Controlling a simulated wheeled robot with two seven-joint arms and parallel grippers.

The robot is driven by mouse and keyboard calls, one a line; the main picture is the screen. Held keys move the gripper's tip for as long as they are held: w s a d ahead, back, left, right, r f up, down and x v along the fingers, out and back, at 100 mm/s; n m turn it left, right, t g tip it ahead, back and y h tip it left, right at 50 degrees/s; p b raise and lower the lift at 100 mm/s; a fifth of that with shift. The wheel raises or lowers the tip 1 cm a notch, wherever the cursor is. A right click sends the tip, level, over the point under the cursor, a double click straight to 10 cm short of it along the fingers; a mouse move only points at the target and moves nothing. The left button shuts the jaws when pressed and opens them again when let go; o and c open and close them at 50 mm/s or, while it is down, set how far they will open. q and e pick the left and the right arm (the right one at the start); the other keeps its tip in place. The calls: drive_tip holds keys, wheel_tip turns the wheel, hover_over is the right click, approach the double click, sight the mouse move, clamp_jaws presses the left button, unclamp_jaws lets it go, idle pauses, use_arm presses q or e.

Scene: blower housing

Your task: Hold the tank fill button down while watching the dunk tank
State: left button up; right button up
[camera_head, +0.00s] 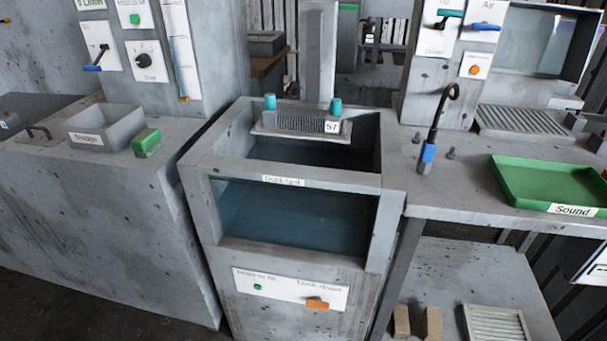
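The dunk tank (197,200) stands in the middle, a grey open-topped box with a front window. Dark blue water (290,217) shows through the window and the open top. A white panel below the window carries a green fill button (257,287) at left and an orange tank drain handle (317,304) at right. A finned grey part (296,122) with two teal knobs and a tag reading 57 sits at the tank's back edge. Neither of my grippers is in view.
A grey bin (106,127) and a green block (146,142) are on the left counter. A green tray (548,183) labelled Sound lies on the right bench. A black hose with a blue grip (427,155) stands nearby. Space before the tank's front panel looks clear.

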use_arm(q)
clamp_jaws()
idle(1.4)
